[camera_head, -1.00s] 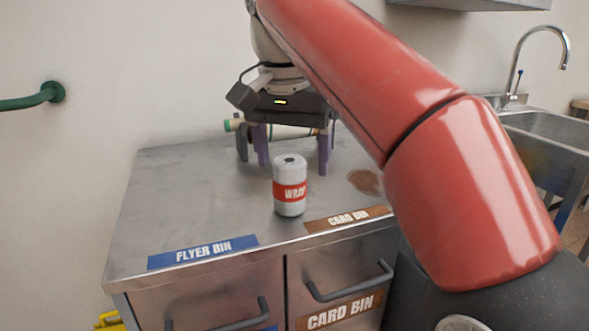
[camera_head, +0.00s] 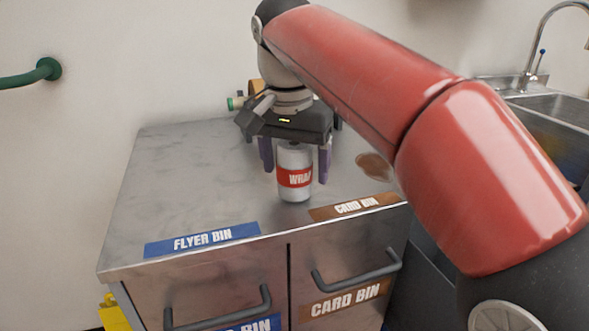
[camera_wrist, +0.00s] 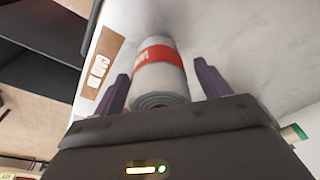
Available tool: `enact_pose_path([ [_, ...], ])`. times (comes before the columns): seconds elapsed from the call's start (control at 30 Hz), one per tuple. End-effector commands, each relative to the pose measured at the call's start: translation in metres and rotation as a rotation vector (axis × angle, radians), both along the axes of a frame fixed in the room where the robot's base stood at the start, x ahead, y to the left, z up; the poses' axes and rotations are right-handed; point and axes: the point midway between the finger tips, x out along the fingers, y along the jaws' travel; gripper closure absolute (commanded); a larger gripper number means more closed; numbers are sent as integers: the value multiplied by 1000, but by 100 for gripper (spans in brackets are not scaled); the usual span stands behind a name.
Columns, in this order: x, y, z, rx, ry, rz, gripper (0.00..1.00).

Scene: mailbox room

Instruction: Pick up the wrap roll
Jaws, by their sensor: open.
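The wrap roll (camera_head: 295,178) is a white upright cylinder with a red band. It stands on the metal cabinet top (camera_head: 190,190), near the front edge. My gripper (camera_head: 296,168) is open, its purple fingers on either side of the roll's upper part, pointing down. In the wrist view the roll (camera_wrist: 160,78) lies between the two fingers, with a visible gap on each side at least near the fingertips. Whether either finger touches it I cannot tell.
A flyer bin label (camera_head: 202,240) and a card bin label (camera_head: 352,206) lie along the cabinet's front edge. A sink (camera_head: 550,110) is at right.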

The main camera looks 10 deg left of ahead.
Motion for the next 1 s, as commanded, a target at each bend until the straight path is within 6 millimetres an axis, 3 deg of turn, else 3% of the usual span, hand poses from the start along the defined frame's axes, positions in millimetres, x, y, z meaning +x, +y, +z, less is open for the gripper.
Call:
enact_pose_path([
  [0.33, 1, -1, -8, 1, -1, -1, 26],
  [0.7, 1, -1, -8, 0, -1, -1, 72],
  [1.0, -2, -6, 0, 2, -3, -3, 72],
])
